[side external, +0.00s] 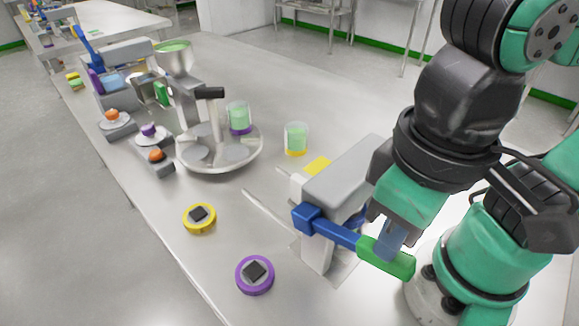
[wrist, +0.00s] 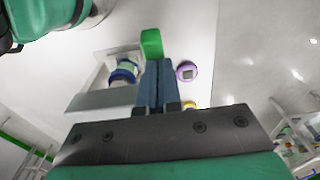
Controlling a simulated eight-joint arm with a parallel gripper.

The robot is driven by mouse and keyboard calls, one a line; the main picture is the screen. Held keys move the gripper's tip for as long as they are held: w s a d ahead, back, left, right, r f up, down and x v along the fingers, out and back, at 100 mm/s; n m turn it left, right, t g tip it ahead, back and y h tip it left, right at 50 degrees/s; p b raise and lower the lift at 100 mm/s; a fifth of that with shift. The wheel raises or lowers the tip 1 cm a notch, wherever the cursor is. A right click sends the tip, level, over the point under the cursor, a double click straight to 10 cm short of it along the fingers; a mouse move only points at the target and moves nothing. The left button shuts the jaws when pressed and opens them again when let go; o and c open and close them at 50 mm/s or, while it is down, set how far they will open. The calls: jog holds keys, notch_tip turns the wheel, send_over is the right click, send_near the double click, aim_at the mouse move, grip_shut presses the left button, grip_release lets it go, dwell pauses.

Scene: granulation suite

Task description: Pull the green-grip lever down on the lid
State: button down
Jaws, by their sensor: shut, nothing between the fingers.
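The lever has a blue arm (side external: 338,234) and a green grip (side external: 385,258). It joins a blue pivot block at the left end of the grey lid (side external: 340,172) and slopes slightly down to the right in the side view. My gripper (side external: 388,245) is shut and empty, with its bluish fingertips right at the grip's upper edge. Whether they touch it, I cannot tell. In the wrist view the shut fingers (wrist: 155,82) point at the green grip (wrist: 151,43), just beyond their tips. The lever's blue arm cannot be made out there.
A purple ring with a dark square (side external: 255,274) and a yellow one (side external: 199,218) lie left of the lidded station. A round turntable (side external: 220,165) with a cup stands farther back. A yellow-based cup (side external: 296,139) stands behind the lid. The front left table is mostly clear.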

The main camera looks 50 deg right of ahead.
aim_at(405, 261)
jog(key=f, duration=0.1)
jog(key=s+f, duration=0.1)
jog(key=f, duration=0.1)
jog(key=shift+s, duration=0.3)
jog(key=shift+s+f, duration=0.3)
jog(key=shift+f, duration=0.65)
dwell(0.7)
jog(key=shift+t, duration=0.3)
jog(key=r, duration=0.8)
jog(key=shift+w+r, duration=0.15)
jog(key=shift+w, duration=0.15)
jog(key=shift+r, duration=0.15)
